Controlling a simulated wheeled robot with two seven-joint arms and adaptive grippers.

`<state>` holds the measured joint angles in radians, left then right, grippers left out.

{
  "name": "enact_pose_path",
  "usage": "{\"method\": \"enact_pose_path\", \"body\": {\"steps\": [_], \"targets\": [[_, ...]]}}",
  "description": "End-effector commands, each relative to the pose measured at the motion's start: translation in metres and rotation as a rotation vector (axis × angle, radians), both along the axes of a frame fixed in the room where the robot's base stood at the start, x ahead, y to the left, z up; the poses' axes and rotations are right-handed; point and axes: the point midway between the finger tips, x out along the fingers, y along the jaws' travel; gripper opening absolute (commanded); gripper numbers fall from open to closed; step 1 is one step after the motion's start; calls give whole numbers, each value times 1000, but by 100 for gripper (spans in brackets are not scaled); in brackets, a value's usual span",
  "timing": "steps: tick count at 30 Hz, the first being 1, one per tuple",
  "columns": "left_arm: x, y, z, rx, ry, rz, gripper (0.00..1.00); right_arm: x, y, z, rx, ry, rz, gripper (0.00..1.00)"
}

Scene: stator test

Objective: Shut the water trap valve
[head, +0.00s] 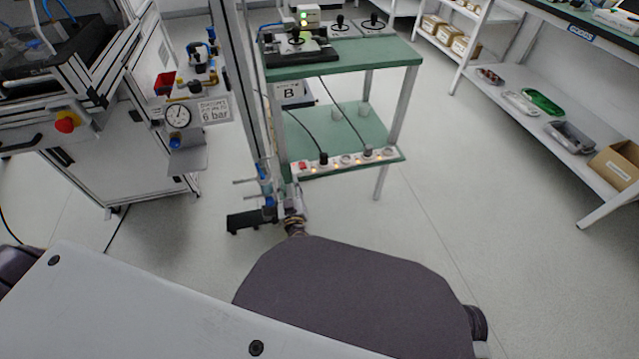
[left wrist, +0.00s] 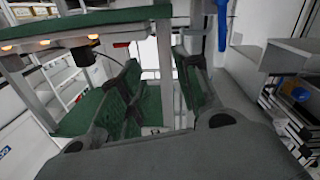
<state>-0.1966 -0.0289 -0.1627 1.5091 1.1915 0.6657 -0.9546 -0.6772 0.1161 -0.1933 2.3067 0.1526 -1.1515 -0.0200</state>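A small blue fitting (head: 268,203), which looks like the water trap valve, sits low on the upright post in the head view. Its handle position is too small to tell. A blue piece (left wrist: 222,24) also hangs at the top of the left wrist view, beyond the fingers; I cannot tell whether it is the same part. My left gripper (head: 293,216) is small and partly hidden beyond my arm, close to the post's right side. In the left wrist view its green-padded fingers (left wrist: 158,95) stand apart with nothing between them. My right gripper is not in view.
A green two-level table (head: 345,58) stands right of the post (head: 237,80), with a lit power strip (head: 345,160) on its lower shelf edge. A pressure gauge (head: 178,116) and 6 bar sign (head: 215,110) are at left. Open floor lies right of the table.

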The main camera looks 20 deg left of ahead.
Motion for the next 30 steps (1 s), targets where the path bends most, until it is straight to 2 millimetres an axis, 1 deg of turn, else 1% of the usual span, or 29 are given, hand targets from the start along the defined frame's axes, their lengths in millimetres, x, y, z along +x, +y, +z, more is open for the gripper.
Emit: {"method": "enact_pose_path", "body": {"steps": [15, 30], "targets": [[19, -43, 14, -109, -32, -214, 33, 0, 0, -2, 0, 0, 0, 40], [24, -84, 23, -187, -13, -409, 33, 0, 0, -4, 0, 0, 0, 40]]}}
